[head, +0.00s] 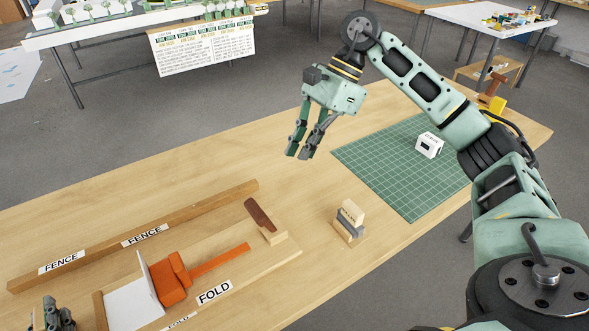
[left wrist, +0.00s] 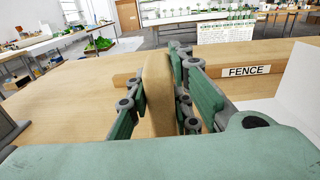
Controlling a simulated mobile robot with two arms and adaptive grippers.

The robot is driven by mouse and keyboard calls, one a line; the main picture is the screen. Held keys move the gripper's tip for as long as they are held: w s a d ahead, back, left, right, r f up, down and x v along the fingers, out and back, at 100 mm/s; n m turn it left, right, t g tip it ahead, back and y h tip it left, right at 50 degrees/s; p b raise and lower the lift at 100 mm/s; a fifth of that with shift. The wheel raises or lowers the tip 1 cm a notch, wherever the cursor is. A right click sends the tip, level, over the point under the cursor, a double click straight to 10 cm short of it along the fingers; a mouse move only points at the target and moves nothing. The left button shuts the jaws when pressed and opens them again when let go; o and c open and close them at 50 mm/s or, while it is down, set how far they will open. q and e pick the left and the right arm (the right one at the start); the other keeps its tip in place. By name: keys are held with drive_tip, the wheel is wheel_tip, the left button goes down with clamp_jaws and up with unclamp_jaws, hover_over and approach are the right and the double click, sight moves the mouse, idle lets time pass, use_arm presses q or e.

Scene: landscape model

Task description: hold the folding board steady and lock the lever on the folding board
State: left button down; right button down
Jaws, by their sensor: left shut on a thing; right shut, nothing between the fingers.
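The wooden folding board (head: 285,257), marked FOLD, lies on the bench at lower left. An orange part (head: 175,280) with a long flat arm lies on it, beside a folded white card (head: 132,303). A dark brown lever (head: 261,215) stands tilted on a small wooden block at the board's right end. My left gripper (head: 60,318) is partly cut off at the lower left. In the left wrist view it is shut on an upright wooden piece (left wrist: 158,95), seemingly the board's left end. My right gripper (head: 302,153) is shut and empty, above the bench and beyond the lever.
A wooden fence bar (head: 200,212) with FENCE labels lies behind the board. A small stack of blocks (head: 349,221) stands right of the lever. A green cutting mat (head: 385,165) with a white cube (head: 429,145) lies further right. Bare bench lies below my right gripper.

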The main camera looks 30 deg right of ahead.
sight(264, 220)
use_arm(q)
drive_tip(key=shift+s+f, duration=0.1)
drive_tip(key=shift+f, duration=0.3)
use_arm(e)
drive_tip(key=d+f+y, duration=0.5)
drive_tip(key=f, duration=0.1)
drive_tip(key=shift+a+r+x, duration=0.1)
drive_tip(key=shift+r+x, duration=0.05)
drive_tip(key=shift+x, duration=2.15)
drive_tip(key=shift+a+r+x, duration=0.1)
drive_tip(key=shift+r+x, duration=0.05)
drive_tip(key=shift+x, duration=2.1)
drive_tip(key=shift+a+r+x, duration=0.1)
drive_tip(key=shift+x, duration=2.2)
drive_tip(key=shift+w, duration=0.15)
